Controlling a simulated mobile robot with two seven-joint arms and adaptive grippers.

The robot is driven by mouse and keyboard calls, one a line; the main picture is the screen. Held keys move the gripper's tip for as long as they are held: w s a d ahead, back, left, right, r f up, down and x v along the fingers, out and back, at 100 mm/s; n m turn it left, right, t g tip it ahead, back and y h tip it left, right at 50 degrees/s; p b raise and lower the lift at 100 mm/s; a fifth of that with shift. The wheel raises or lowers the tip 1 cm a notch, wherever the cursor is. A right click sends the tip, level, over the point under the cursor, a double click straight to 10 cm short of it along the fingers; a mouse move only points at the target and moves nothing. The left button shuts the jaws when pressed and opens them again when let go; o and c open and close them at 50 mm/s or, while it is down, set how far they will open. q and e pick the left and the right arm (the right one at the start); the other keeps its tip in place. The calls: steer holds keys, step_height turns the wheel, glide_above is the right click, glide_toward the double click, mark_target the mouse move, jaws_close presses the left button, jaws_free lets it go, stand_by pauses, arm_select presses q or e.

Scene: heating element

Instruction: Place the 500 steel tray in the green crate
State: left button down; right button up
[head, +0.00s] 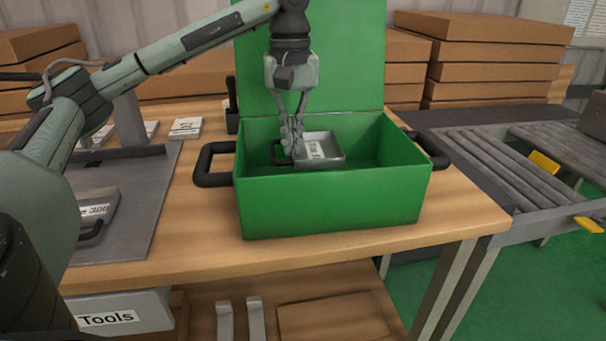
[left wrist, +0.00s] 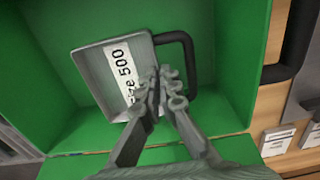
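The 500 steel tray (head: 322,153) is a small grey metal tray with a white label and a dark handle. It is inside the open green crate (head: 335,205), above or on its floor; I cannot tell which. In the left wrist view the tray (left wrist: 95,75) shows its "500" label, with the green crate (left wrist: 35,70) around it. My left gripper (head: 292,145) points down into the crate. Its fingertips (left wrist: 161,92) are close together at the tray's handle-side edge and appear shut on it. The fingers hide part of this edge and handle. My right gripper is not in view.
The crate's green lid (head: 350,60) stands open at the back. Black handles (head: 210,170) stick out at its sides. A size 300 tray (head: 95,215) lies on a grey mat at left. Stacked cardboard boxes (head: 495,60) stand behind; a roller conveyor (head: 490,165) is at right.

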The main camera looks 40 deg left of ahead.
arm_select(q)
step_height(320, 180, down, 6)
steer(key=shift+f, duration=0.1)
stand_by(0.4)
steer(key=shift+f, duration=0.1)
steer(key=c, duration=2.2)
jaws_free()
steer(key=o, duration=0.5)
steer(key=shift+c, duration=0.2)
